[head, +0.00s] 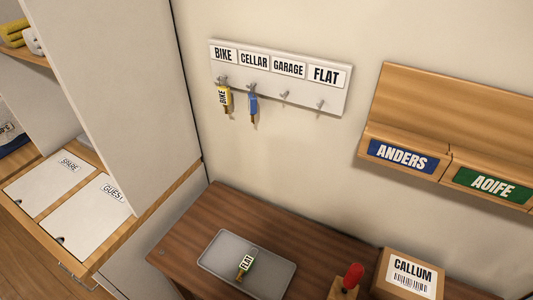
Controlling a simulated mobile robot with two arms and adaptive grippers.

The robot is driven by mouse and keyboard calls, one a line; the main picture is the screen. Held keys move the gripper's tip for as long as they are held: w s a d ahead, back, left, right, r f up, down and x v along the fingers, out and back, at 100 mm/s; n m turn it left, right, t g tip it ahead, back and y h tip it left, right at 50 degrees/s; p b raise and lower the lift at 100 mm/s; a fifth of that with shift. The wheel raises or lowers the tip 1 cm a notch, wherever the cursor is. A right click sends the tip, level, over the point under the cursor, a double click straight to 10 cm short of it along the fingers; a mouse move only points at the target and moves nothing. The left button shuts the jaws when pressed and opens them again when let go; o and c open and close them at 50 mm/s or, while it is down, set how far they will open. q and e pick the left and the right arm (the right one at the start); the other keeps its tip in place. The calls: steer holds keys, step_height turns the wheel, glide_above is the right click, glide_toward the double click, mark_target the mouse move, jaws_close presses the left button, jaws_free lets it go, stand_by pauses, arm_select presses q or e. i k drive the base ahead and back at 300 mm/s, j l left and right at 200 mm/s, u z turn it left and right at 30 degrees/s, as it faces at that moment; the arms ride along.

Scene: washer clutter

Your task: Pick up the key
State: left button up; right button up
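On the white key rack (282,78), a key with a yellow BIKE tag (225,97) hangs under the BIKE label, and a key with a blue tag (252,105) hangs under CELLAR. The hooks under GARAGE (285,94) and FLAT (321,104) are bare. Neither of my grippers shows in the head view.
A cardboard box labelled CALLUM (408,275) and a red-topped object (352,275) stand right of the tray. Wooden wall holders read ANDERS (404,155) and AOIFE (492,185). A cabinet at left has SPARE (47,181) and GUEST (92,223) lids.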

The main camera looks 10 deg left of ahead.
mark_target(245, 265)
steer(key=k+j+z, duration=0.25)
steer(key=j, duration=0.35)
steer(key=k+j+z, duration=0.2)
steer(key=k+j, duration=0.2)
steer(key=k+j+z, duration=0.25)
steer(key=k+j, duration=0.15)
steer(key=j, duration=0.2)
